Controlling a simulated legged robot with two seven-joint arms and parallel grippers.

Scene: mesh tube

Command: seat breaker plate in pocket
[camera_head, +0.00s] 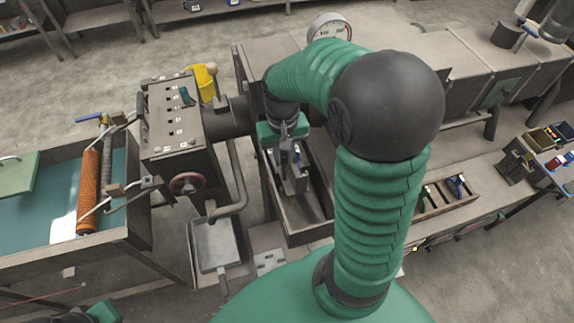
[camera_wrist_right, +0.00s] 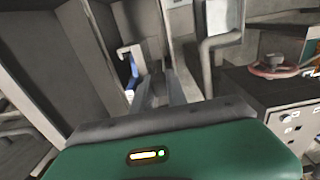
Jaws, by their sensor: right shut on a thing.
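My right gripper (camera_head: 294,180) points down into an open grey metal trough (camera_head: 318,228) beside the machine. Its fingers also show in the wrist view (camera_wrist_right: 168,92). They are close together on something that I cannot make out; the fingers and the green palm cover most of it. A grey bracket-like piece with a blue strip (camera_wrist_right: 132,68) stands just left of the fingers in the wrist view. I cannot tell whether it touches them. I cannot clearly pick out the breaker plate or its pocket.
The machine's control box (camera_head: 172,125) with a red handwheel (camera_head: 187,183) stands left of the trough. A grey pan (camera_head: 215,245) sits below it. A water bath (camera_head: 60,212) with an orange mesh roll (camera_head: 90,190) lies at left. A parts tray (camera_head: 432,202) lies right of my arm.

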